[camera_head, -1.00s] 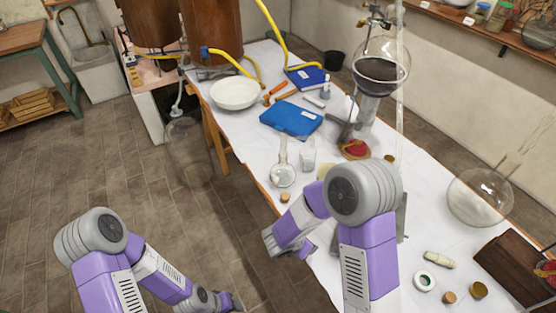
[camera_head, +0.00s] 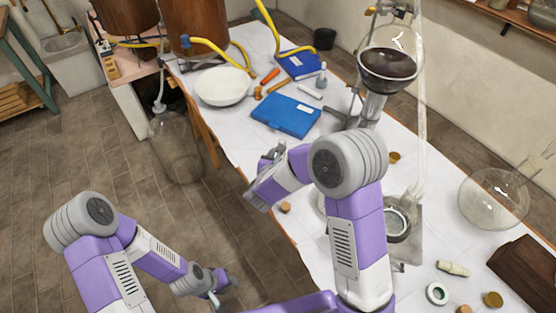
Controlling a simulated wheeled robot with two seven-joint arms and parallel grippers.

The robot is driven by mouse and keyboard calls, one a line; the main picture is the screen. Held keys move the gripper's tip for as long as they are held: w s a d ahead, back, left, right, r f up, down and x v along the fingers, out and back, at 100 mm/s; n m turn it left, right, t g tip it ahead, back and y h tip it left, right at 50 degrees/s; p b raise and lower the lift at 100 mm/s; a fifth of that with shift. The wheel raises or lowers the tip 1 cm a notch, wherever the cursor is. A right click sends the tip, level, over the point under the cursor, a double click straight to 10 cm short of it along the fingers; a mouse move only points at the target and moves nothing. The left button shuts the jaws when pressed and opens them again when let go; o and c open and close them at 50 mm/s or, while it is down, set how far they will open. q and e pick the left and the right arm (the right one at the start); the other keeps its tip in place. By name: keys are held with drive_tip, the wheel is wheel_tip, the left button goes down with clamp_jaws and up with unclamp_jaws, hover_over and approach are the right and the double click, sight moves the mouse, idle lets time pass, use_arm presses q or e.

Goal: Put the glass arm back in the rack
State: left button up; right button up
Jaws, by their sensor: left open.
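A long clear glass tube (camera_head: 420,135), which may be the glass arm, stands nearly upright beside the glass vessel with dark contents (camera_head: 388,65). Its lower end is close to a metal plate with a round ring (camera_head: 397,222). I cannot tell which thing is the rack. My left gripper (camera_head: 226,290) is open and empty, low over the floor left of the table. My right gripper (camera_head: 272,155) is over the table's left edge, near the blue case; its fingers are too small to judge. My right arm hides part of the table.
A blue case (camera_head: 286,115), a white bowl (camera_head: 223,86) and a blue book (camera_head: 299,65) lie on the white table. A round glass flask (camera_head: 494,200) and a dark wooden block (camera_head: 528,272) stand at the right. A large clear vessel (camera_head: 177,150) stands left of the table.

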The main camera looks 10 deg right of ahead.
drive_tip(key=shift+x, duration=1.05)
drive_tip(key=shift+c, duration=0.2)
